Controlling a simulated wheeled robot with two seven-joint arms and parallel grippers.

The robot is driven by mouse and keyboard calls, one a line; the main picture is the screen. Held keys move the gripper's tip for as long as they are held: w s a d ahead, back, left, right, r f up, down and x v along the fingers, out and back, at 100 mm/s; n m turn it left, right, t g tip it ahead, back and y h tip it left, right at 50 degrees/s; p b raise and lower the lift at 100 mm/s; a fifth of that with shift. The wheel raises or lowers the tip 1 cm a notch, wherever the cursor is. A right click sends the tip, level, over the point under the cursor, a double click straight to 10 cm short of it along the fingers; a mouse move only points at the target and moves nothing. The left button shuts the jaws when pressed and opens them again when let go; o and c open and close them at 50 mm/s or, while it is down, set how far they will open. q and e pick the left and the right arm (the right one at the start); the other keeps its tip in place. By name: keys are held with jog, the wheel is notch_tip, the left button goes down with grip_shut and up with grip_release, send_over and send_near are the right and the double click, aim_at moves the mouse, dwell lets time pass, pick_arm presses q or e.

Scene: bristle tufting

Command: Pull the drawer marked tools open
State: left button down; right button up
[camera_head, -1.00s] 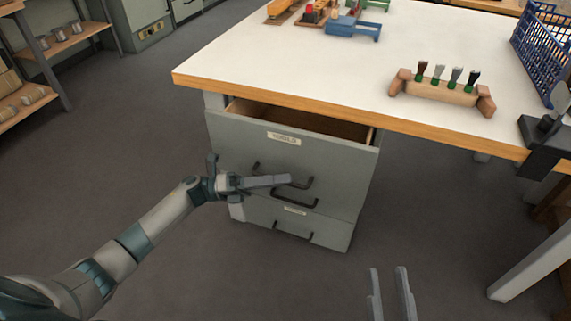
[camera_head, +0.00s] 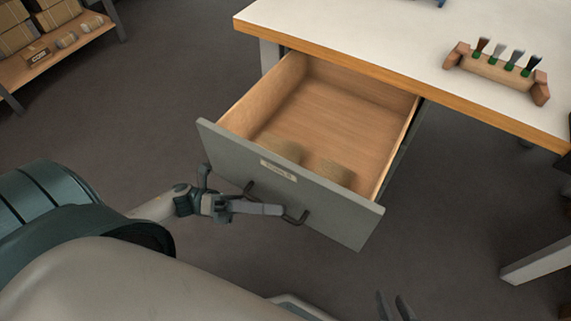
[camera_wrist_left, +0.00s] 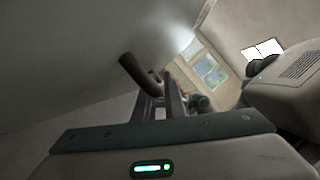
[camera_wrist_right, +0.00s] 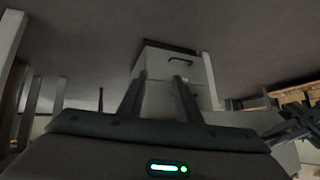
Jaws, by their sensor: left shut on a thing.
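The top drawer (camera_head: 330,205) has a grey front with a small label, too blurred to read, and a dark bar handle (camera_head: 296,217). It stands well out from under the bench, with its wooden inside showing. Two light-coloured rounded things (camera_head: 284,151) lie in it near the front. My left gripper (camera_head: 272,209) is at the handle and shut on it. In the left wrist view the dark handle (camera_wrist_left: 138,72) runs to between the fingers. My right gripper (camera_head: 392,306) is at the bottom edge, apart from the drawer; its fingers stand apart and empty in the right wrist view (camera_wrist_right: 160,95).
The white workbench (camera_head: 360,35) with a wooden edge is above the drawer. A wooden holder with several brushes (camera_head: 495,72) stands on it. A shelf with boxes (camera_head: 60,50) is at the upper left. The grey floor left of the drawer is clear.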

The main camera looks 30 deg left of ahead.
pick_arm(q)
jog(key=shift+s+a, duration=0.1)
jog(key=shift+s, duration=1.45)
pick_arm(e)
jog(key=shift+s+d+f+g, duration=0.3)
jog(key=shift+d+g, duration=0.1)
pick_arm(q)
jog(key=c, duration=2.1)
grip_release()
jog(key=shift+a, duration=0.1)
